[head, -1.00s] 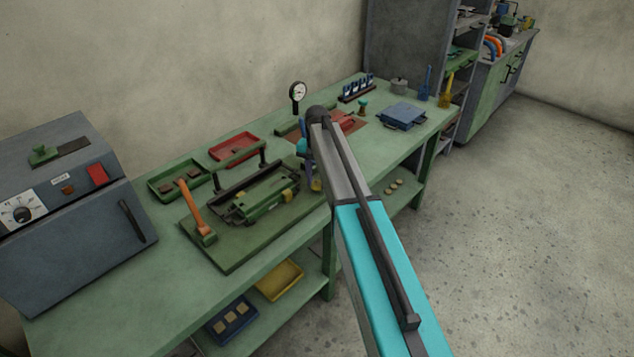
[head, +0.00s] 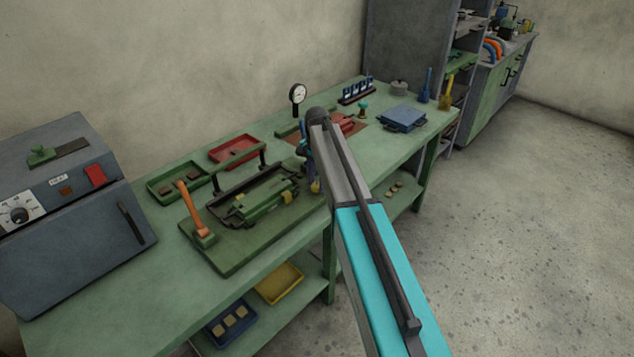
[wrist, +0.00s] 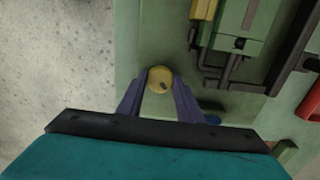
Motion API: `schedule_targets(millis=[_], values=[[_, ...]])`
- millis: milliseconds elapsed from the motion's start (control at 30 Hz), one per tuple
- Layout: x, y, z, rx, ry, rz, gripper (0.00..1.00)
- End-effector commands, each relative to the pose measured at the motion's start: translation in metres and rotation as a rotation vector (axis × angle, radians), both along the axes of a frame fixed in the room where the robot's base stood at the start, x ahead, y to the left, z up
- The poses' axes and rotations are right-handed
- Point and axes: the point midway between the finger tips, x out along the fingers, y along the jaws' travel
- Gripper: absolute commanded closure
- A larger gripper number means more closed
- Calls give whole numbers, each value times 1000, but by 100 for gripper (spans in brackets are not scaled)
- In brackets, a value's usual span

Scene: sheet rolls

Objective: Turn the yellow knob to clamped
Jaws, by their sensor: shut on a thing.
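The yellow knob (wrist: 160,79) is round with a small dark mark near its lower edge, in the middle of the wrist view. My gripper (wrist: 159,84) has its two purple fingers on either side of it and is shut on it. I cannot read any clamped marking.
A green roller fixture (head: 262,200) with an orange lever (head: 190,207) stands left of my gripper. A red tray (head: 236,152) and a dial gauge (head: 298,94) stand behind. Open floor lies right.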

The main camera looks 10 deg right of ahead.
Motion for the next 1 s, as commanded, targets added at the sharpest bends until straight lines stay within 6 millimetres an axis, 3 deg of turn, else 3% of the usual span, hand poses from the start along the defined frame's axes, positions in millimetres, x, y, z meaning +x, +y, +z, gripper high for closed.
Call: schedule_targets(millis=[67, 100, 200, 667, 1000], values=[[1, -1, 1, 0, -3, -2, 90], [1, -1, 1, 0, -3, -2, 66], [1, 0, 1, 0, -3, -1, 49], [1, 0, 4, 0, -1, 0, 49], [1, -1, 33, 0, -4, 0, 49]])
